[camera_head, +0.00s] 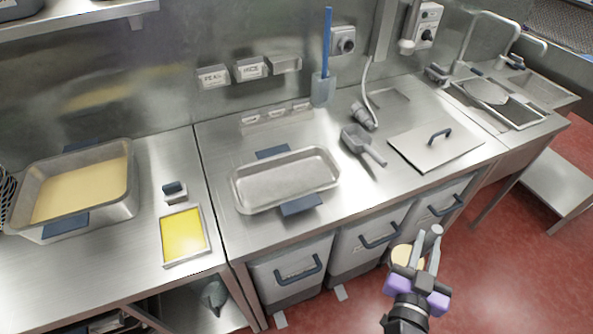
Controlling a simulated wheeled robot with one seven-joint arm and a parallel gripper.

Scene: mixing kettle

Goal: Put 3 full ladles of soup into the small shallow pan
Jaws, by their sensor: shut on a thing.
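My gripper (420,262) is at the lower right, in front of the counter and above the red floor. It is shut on a grey-handled tool, seemingly a ladle, with a round pale-yellow top (407,254) beside the fingers. Whether that is soup in its bowl, I cannot tell. A deep metal pan (127,204) at the left holds pale-yellow soup (80,187). A shallow metal pan (286,180) at the counter's middle looks bare inside. A smaller shallow tray (165,262) between them holds bright yellow contents. Which one is the small shallow pan is unclear.
A scoop (362,144) and a flat lid with a handle (437,145) lie right of the middle pan. A small dark-topped box (175,192) stands behind the yellow tray. A sink (500,104) is at the far right.

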